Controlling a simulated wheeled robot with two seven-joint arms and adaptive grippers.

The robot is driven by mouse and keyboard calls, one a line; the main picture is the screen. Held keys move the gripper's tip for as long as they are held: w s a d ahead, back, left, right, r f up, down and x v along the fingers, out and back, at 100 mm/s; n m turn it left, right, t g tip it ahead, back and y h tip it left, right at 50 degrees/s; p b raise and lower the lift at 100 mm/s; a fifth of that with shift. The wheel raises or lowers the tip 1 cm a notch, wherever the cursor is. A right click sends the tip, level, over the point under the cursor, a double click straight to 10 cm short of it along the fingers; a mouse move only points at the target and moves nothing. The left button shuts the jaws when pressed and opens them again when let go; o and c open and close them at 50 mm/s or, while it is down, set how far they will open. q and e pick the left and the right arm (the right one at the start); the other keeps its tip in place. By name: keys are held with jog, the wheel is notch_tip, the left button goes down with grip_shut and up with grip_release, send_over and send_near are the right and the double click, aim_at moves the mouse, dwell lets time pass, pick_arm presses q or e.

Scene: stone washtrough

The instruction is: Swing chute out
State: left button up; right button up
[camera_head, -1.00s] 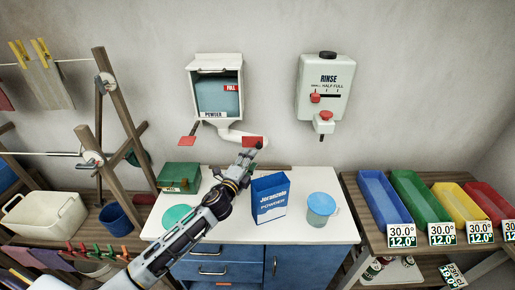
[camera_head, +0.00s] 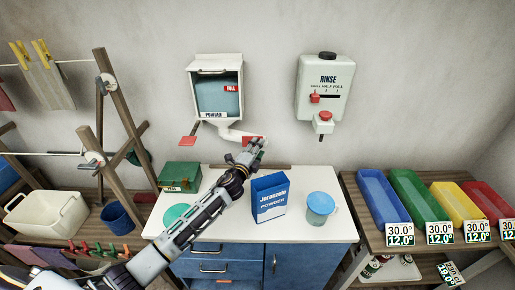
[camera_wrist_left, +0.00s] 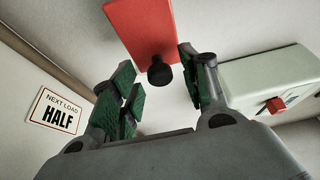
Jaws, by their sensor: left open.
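The powder dispenser (camera_head: 217,88) hangs on the wall, with a window and a red FULL mark. Its white chute (camera_head: 232,133) reaches out below it to the right and ends beside a red plate (camera_head: 247,139), partly hidden by my gripper. My left gripper (camera_head: 256,146) is at this plate, fingers pointing up at it. In the left wrist view, the red plate (camera_wrist_left: 140,28) carries a black knob (camera_wrist_left: 159,74). The knob lies between the open green-padded fingers of my left gripper (camera_wrist_left: 158,88), with gaps on both sides. My right gripper is not in view.
A second red plate (camera_head: 188,138) hangs left of the chute. Below, the white counter (camera_head: 285,240) holds a green box (camera_head: 181,176), a blue powder carton (camera_head: 268,198) and a blue cup (camera_head: 320,207). The rinse dispenser (camera_head: 325,90) is on the wall to the right.

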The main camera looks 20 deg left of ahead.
pick_arm(q)
jog(key=shift+w, duration=0.25)
grip_shut()
dwell(0.3)
